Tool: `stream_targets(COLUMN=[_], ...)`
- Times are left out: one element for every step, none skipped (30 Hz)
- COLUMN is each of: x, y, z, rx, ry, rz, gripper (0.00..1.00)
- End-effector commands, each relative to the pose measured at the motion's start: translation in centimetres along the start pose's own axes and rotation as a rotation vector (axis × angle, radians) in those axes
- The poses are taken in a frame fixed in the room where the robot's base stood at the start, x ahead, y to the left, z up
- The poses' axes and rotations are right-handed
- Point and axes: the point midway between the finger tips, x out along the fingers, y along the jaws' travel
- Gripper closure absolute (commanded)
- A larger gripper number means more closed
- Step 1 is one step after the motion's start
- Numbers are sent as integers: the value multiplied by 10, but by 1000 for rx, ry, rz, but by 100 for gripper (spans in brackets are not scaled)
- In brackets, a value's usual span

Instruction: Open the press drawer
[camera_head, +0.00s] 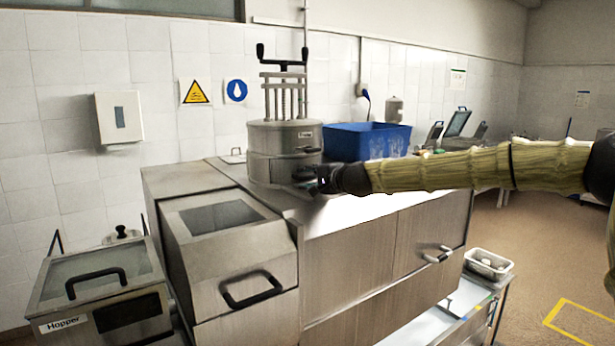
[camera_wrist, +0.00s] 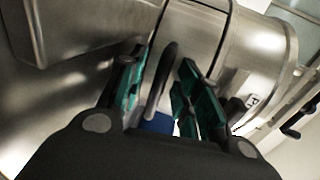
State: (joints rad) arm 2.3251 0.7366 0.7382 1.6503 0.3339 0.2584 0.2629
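The press (camera_head: 285,136) is a steel cylinder with a black-handled screw on top. It stands on the steel counter. Its lower front section, the drawer (camera_head: 268,170), looks shut. My gripper (camera_head: 310,180) is at the drawer's front right, reaching in from the right and hiding part of it. In the wrist view, the press (camera_wrist: 192,36) lies ahead, and its dark curved handle (camera_wrist: 163,75) sits between the fingers. My gripper (camera_wrist: 160,70) is open, its teal-padded fingers on either side of the handle, with gaps visible. Whether one finger touches it I cannot tell.
A blue basket (camera_head: 367,142) stands on the counter (camera_head: 345,212) just behind my arm. A steel unit with a black handle (camera_head: 228,250) is at front left, beside the hopper (camera_head: 98,290).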

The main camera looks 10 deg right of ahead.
Motion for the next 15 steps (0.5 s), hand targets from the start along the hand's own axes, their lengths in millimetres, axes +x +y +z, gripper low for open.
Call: stream_targets(x=[3,4,6,7,8,8,8,9,9,9,9,9,9,9,9], y=[0,0,0,0,0,0,0,0,0,0,0,0,0,0,0], z=[0,0,0,0,0,0,0,0,0,0,0,0,0,0,0], rx=[1,1,1,1,1,1,1,1,1,0,0,0,0,0,0], ry=[0,0,0,0,0,0,0,0,0,0,0,0,0,0,0], rz=[0,0,0,0,0,0,-1,-1,-1,-1,-1,-1,-1,-1,-1], gripper=[66,66,66,66,66,66,66,66,66,66,66,66,66,66,68])
